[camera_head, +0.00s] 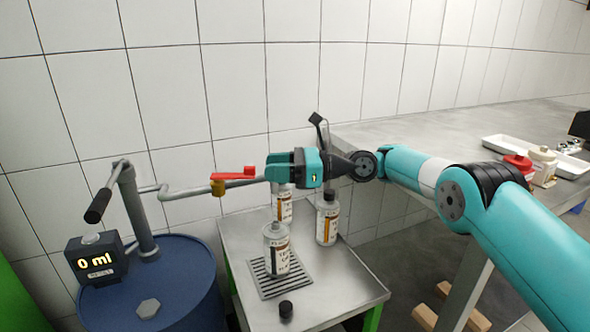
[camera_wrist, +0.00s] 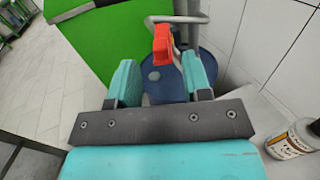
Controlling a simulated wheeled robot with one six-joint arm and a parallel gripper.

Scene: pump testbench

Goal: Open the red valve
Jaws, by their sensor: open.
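The red valve handle (camera_head: 234,172) sits on a brass valve body (camera_head: 218,186) on the grey pipe (camera_head: 190,190) in the head view. The handle lies roughly along the pipe. In the wrist view the red handle (camera_wrist: 162,46) shows beyond and between my two fingers. My gripper (camera_head: 272,168) is open, level with the pipe and just right of the handle. In the wrist view my gripper (camera_wrist: 160,82) has its teal fingers spread, with nothing held between them. Whether a finger touches the handle cannot be told.
A blue drum (camera_head: 160,285) with a pump handle (camera_head: 98,205) and a "0 ml" display (camera_head: 95,260) stands at left. Labelled bottles (camera_head: 277,250) stand on the small steel table (camera_head: 330,285) below my gripper. A white tray (camera_head: 540,152) lies on the bench at right.

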